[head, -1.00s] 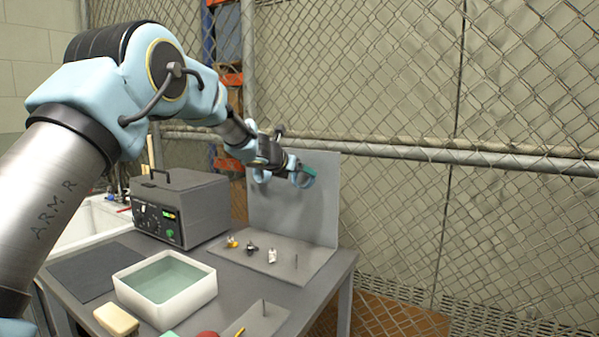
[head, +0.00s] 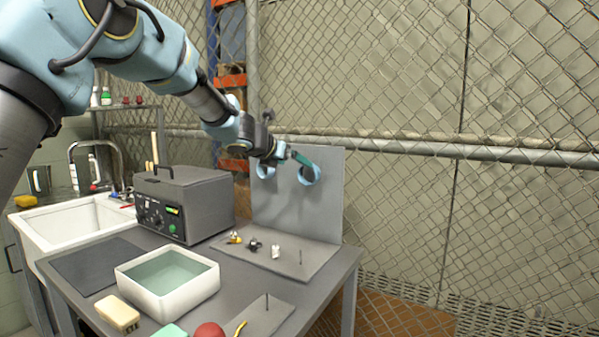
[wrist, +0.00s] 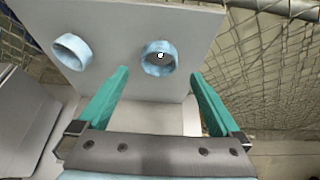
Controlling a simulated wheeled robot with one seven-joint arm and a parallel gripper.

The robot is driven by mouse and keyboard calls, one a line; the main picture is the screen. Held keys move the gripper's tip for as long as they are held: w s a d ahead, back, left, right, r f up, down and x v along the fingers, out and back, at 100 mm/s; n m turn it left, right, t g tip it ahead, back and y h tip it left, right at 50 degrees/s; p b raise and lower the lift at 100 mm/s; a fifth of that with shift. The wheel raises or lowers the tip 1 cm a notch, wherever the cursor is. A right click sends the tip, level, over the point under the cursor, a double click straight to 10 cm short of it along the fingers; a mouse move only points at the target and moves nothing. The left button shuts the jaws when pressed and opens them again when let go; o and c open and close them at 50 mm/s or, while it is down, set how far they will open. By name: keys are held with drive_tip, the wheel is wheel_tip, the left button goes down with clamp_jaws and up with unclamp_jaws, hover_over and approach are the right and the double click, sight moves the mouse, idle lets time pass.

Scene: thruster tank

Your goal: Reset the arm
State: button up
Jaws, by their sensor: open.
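My gripper (head: 290,156) is at the end of my blue and grey arm, in front of the upright grey panel (head: 290,215) at the back of the table. In the wrist view, its two green fingers (wrist: 160,73) are spread apart with nothing between them. Two light blue rings stick out from the panel: a left ring (wrist: 72,50) and a right ring (wrist: 158,58). The right ring lies ahead of the gap between the fingers and has a small pale and dark thing inside it. The gripper appears apart from the rings.
The grey table (head: 235,285) carries a grey control box (head: 185,205), a white basin (head: 168,302) of greenish liquid, a yellow sponge (head: 117,313), a red round thing (head: 208,330) and small parts on a plate (head: 310,262). A sink (head: 75,225) stands left; a chain-link fence (head: 480,80) rises behind.

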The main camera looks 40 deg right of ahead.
drive_tip(key=shift+v, duration=1.75)
drive_tip(key=w+a+f+m+y, duration=0.2)
drive_tip(key=a+f+m, duration=0.25)
drive_tip(key=a, duration=0.65)
drive_tip(key=w+a+f+m+y, duration=0.25)
drive_tip(key=a+f, duration=0.25)
drive_tip(key=a, duration=0.5)
drive_tip(key=w+a+f+m+y, duration=0.25)
drive_tip(key=a+f+m, duration=0.25)
drive_tip(key=a, duration=0.6)
drive_tip(key=s+a+f+m+y, duration=0.2)
drive_tip(key=s+a+m, duration=0.1)
drive_tip(key=a, duration=0.6)
drive_tip(key=s+a+f+m+g+y, duration=0.1)
drive_tip(key=s+a+f+m, duration=0.2)
drive_tip(key=s+a, duration=0.3)
drive_tip(key=s+a+f+m+y, duration=0.2)
drive_tip(key=s+a+f+m, duration=0.1)
drive_tip(key=a, duration=1)
drive_tip(key=shift+s+a+f+m+g+y, duration=0.2)
drive_tip(key=shift+s+m+g+y, duration=0.15)
drive_tip(key=shift+s+m, duration=0.4)
drive_tip(key=shift+s, duration=0.1)
